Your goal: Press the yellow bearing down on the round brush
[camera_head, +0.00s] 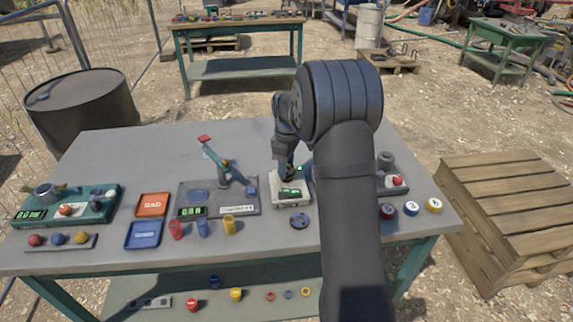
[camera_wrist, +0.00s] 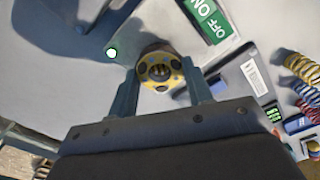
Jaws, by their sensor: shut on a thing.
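The yellow bearing (camera_wrist: 160,69), a round yellow piece with dark holes and a dark centre, sits between the two fingers of my gripper (camera_wrist: 159,75) in the wrist view. My gripper is shut on it, above a pale surface with a green ON/OFF switch. In the head view my gripper (camera_head: 287,171) is over the back of a small white box (camera_head: 292,203) with a green switch, and the bearing is hidden there. I cannot make out a round brush for sure; whether the bearing touches anything below cannot be told.
A dark round piece (camera_head: 299,221) lies in front of the white box. A grey scale-like plate with a red-topped lever (camera_head: 204,139) stands to the left. Coloured cups (camera_head: 202,228), trays (camera_head: 143,234) and numbered balls (camera_head: 411,208) stand around; the front table edge is mostly clear.

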